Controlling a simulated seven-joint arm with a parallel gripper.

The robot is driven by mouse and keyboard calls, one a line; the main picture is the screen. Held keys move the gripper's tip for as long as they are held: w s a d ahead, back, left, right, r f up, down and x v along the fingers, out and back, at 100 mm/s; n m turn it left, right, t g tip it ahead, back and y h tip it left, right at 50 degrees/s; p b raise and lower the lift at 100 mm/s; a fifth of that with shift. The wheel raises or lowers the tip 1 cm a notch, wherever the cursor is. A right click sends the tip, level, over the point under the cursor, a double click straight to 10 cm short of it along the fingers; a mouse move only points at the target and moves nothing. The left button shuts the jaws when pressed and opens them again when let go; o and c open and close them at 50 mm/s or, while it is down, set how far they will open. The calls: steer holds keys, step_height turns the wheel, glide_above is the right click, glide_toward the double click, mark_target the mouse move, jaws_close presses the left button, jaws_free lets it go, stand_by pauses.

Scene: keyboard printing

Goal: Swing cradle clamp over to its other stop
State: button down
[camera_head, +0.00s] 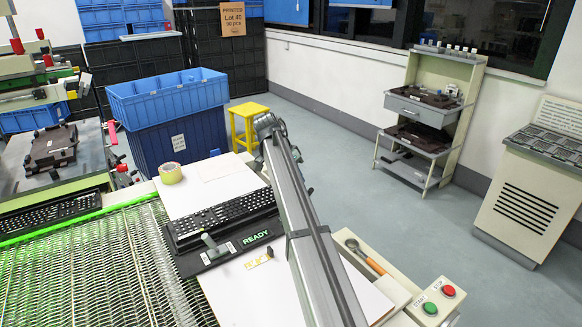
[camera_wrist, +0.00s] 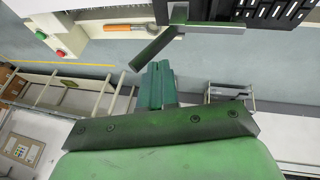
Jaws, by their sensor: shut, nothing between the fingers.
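The cradle (camera_head: 188,266) is dark and holds a black keyboard (camera_head: 225,215) with light keys, beside a "READY" label. The cradle clamp (camera_head: 208,243) shows as a short dark grey upright handle on a small arm at the cradle's front. In the wrist view a dark grey bar (camera_wrist: 152,50), apparently the clamp lever, slants below the keyboard. My gripper (camera_wrist: 157,68) is shut and empty. Its teal fingers lie just below and right of the bar's free end; I cannot tell whether they touch. I cannot make out my gripper in the head view.
An orange-handled tool (camera_head: 368,258) lies in a tray by the START and STOP buttons (camera_head: 440,298). A yellow tape roll (camera_head: 170,173) sits on the table behind the cradle. A wire-mesh conveyor (camera_head: 95,265) lies at left. The white tabletop in front of the cradle is mostly clear.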

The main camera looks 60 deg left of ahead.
steer(key=shift+w+d+f, duration=0.2)
steer(key=shift+d+f, duration=0.5)
steer(key=shift+f, duration=0.05)
steer(key=shift+w+d+f, duration=0.2)
steer(key=shift+d+f, duration=0.5)
steer(key=shift+f, duration=0.05)
steer(key=shift+d+y, duration=0.25)
steer(key=shift+y, duration=0.25)
steer(key=d+f+y, duration=0.1)
steer(key=y, duration=0.1)
steer(key=d+f+m+y, duration=0.1)
steer(key=d+f+y, duration=0.1)
steer(key=y, duration=0.1)
steer(key=d+f+m+y, duration=0.1)
steer(key=d+f+y, duration=0.1)
steer(key=y, duration=0.1)
steer(key=shift+d+f, duration=0.15)
steer(key=shift+f, duration=0.45)
stand_by(0.4)
